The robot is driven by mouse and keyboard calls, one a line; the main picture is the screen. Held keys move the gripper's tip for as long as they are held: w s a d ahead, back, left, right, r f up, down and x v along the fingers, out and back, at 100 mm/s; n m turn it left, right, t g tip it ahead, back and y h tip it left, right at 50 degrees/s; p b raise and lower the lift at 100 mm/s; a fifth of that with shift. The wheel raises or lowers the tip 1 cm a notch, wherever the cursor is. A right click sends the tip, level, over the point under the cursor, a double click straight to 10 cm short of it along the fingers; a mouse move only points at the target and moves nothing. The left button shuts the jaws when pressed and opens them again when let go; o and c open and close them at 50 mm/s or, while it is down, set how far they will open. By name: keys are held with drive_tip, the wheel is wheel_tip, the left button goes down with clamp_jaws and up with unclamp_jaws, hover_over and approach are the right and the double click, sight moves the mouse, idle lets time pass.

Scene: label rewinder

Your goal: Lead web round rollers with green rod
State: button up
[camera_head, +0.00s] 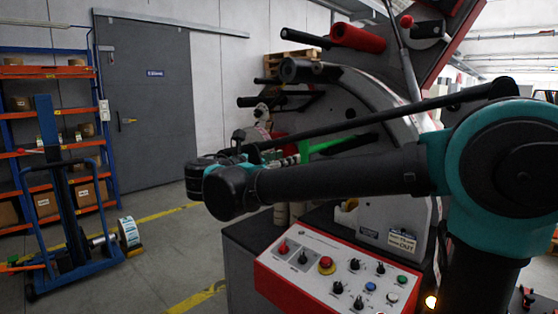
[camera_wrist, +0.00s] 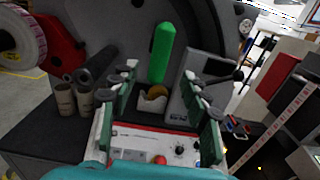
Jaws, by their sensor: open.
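The green rod (camera_wrist: 161,52) stands out beyond my gripper (camera_wrist: 160,97) in the wrist view, roughly centred between the fingers. My gripper is open, with a wide gap and nothing held between its fingers. In the head view the green rod (camera_head: 337,144) shows partly behind my arm, in front of the grey machine body, and most of my gripper is hidden there. Dark rollers (camera_head: 300,71) stick out from the rewinder at its upper left. A red roller (camera_head: 357,37) sits higher up. I cannot make out the web's path round the rollers.
The control panel (camera_head: 330,272) with knobs and buttons lies low in front. Brown cardboard cores (camera_wrist: 66,99) and a dark roller (camera_wrist: 97,66) are left of my gripper in the wrist view. A label roll (camera_wrist: 20,35) is at far left. A blue lift cart (camera_head: 65,200) stands on the floor.

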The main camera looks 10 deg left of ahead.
sight(301, 152)
drive_tip(key=shift+x, duration=4.55)
drive_tip(key=shift+c, duration=0.4)
clamp_jaws()
drive_tip(key=shift+r, duration=0.2)
drive_tip(key=shift+r, duration=1.3)
drive_tip(key=shift+r, duration=0.2)
drive_tip(key=shift+r, duration=0.4)
